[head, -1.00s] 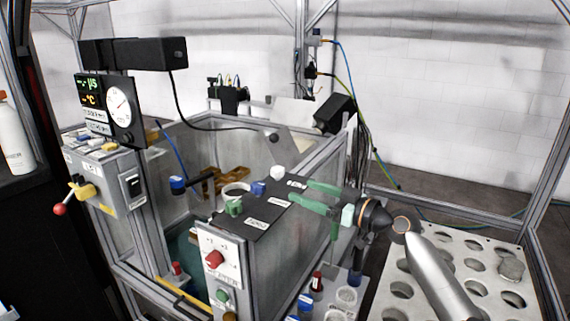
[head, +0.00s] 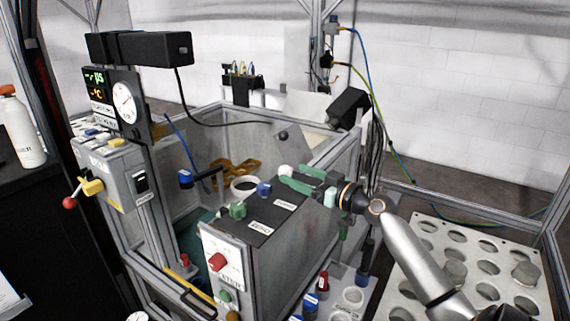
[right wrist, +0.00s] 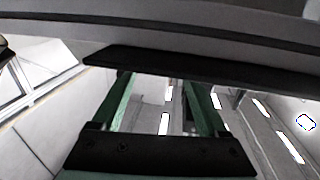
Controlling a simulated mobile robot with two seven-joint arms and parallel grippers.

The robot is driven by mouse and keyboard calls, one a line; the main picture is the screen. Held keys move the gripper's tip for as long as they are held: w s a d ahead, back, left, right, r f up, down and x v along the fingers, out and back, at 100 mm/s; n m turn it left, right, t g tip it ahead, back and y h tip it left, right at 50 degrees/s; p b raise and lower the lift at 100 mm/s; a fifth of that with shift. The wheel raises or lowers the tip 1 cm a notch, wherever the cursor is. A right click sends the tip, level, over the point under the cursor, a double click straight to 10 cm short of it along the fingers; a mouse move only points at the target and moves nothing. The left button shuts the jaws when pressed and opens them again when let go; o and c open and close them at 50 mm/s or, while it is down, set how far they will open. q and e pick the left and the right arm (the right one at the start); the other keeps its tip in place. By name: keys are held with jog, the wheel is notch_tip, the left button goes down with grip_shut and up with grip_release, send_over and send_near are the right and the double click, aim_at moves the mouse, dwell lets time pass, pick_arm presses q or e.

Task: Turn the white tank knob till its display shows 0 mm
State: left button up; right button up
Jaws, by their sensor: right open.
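The white tank knob (head: 286,171) stands at the back of the dark top panel (head: 262,222) of the grey tank box. A blue knob (head: 264,189) and a green knob (head: 238,210) stand in front of it. My right gripper (head: 287,176) has green fingers, is open, and has its fingertips right at the white knob; I cannot tell whether they touch it or straddle it. The right wrist view shows the green fingers (right wrist: 165,105) apart with nothing between them. A small display (head: 95,84) shows µs and °C lines; no mm reading is legible. My left gripper is not in view.
A perforated white plate (head: 470,262) lies at the right under my right arm. A black camera-like box (head: 348,108) and cables are behind the gripper. Metal frame posts surround the tank.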

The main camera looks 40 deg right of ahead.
aim_at(291, 172)
jog(key=shift+w+a+p, duration=0.15)
jog(key=shift+w+p, duration=0.1)
jog(key=shift+w, duration=0.95)
jog(key=shift+w+a+p, duration=0.15)
jog(key=shift+w+p, duration=0.1)
jog(key=shift+w, duration=0.95)
grip_shut()
